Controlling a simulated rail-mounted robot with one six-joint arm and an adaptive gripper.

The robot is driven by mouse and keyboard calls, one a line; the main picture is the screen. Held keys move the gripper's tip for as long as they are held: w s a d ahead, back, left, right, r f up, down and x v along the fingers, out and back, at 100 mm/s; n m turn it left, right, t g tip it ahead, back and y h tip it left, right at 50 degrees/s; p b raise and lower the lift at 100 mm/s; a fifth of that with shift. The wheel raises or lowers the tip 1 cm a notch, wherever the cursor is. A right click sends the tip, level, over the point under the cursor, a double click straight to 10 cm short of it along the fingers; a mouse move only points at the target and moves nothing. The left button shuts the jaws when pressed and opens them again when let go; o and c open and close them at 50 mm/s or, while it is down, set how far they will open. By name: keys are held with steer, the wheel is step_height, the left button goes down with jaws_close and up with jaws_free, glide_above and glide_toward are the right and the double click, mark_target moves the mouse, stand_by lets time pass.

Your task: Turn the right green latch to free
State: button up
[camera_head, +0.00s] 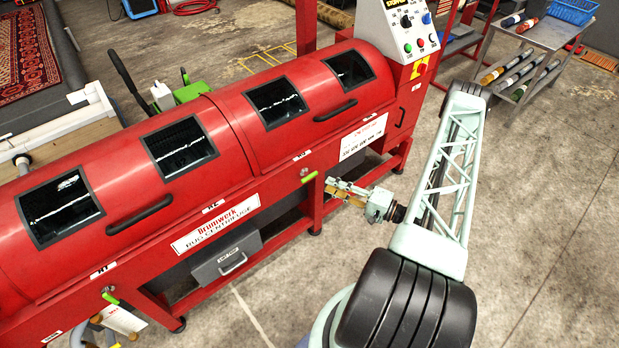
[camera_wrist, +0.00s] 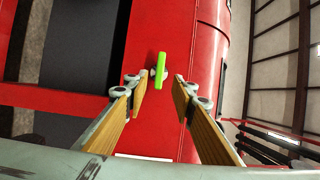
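The right green latch (camera_head: 308,178) is a short bright green handle on the front of the red centrifuge (camera_head: 240,120), just below the drum's lower edge. It also shows in the wrist view (camera_wrist: 160,70), lying between and beyond my fingertips. My gripper (camera_head: 335,188) is in front of the latch, with its wooden-faced fingers pointing at it. In the wrist view my gripper (camera_wrist: 159,84) is open, with a clear gap between the fingers. I cannot tell whether the fingers touch the latch. A second green latch (camera_head: 110,298) is at the lower left, with a white tag hanging by it.
A grey drawer box (camera_head: 227,262) sits under the machine. The control panel (camera_head: 412,35) stands at its right end. A cart with rolled rugs (camera_head: 520,70) is at the upper right. The concrete floor (camera_head: 560,230) on the right is clear.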

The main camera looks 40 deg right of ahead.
mark_target(311, 178)
steer(key=shift+x, duration=5.35)
steer(key=shift+c, duration=0.5)
jaws_close()
